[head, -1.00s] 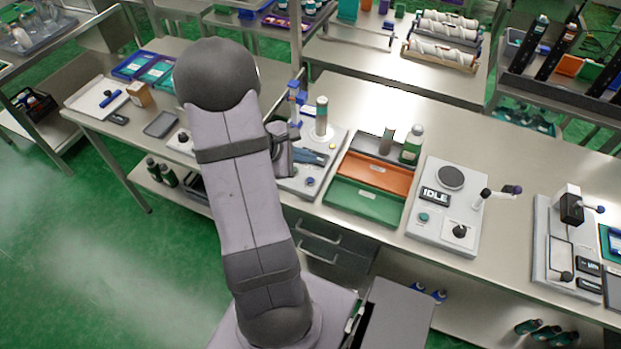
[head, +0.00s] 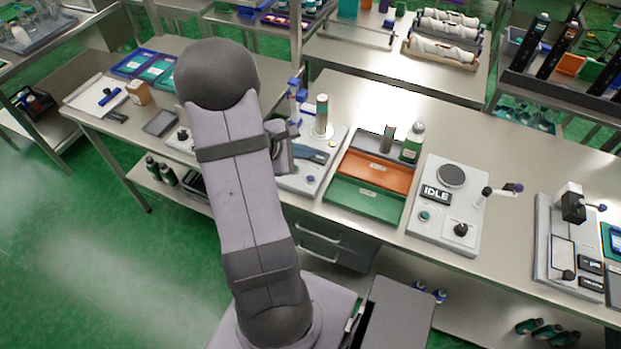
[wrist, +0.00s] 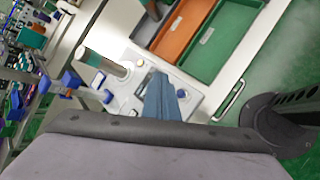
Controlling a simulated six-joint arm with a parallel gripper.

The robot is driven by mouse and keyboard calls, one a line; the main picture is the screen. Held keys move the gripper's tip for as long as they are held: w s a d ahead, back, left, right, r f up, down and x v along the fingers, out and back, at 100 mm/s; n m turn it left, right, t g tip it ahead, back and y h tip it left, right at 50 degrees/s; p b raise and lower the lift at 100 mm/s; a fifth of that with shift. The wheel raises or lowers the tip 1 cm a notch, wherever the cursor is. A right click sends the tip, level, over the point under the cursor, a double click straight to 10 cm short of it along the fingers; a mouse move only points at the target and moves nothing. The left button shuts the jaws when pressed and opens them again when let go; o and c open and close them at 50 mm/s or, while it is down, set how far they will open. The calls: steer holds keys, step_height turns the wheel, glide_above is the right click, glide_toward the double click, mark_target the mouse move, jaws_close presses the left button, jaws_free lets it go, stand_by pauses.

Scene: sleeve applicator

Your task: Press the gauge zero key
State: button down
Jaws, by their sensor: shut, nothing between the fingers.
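My gripper (wrist: 155,82) is shut and empty, with its blue-grey fingers together over the pale applicator plate in the wrist view. In the head view its fingers (head: 317,156) show just right of my wrist, above the same plate (head: 295,183). A grey-and-teal cylinder (head: 321,116) stands upright on the plate, also seen in the wrist view (wrist: 104,63). A blue button (head: 310,180) and a small yellow button (head: 333,146) sit on the plate. I cannot tell which key is the gauge zero key, or whether the fingertips touch anything.
A blue clamp post (head: 296,98) stands close behind my wrist. Orange (head: 378,176) and green (head: 360,203) trays lie to the right. Beyond them are the IDLE-display station (head: 470,215) and another station with small black displays (head: 590,267).

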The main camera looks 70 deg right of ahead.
step_height(320, 180, down, 6)
steer(key=b, duration=0.4)
steer(key=shift+f, duration=0.15)
steer(key=shift+f+b, duration=0.65)
steer(key=shift+b, duration=0.25)
steer(key=shift+f+b, duration=0.85)
steer(key=shift+b, duration=0.35)
stand_by(1.9)
steer(key=shift+r, duration=0.1)
steer(key=shift+r+p, duration=0.55)
steer(key=shift+r, duration=0.25)
steer(key=shift+r+p, duration=1.75)
steer(key=shift+r, duration=0.75)
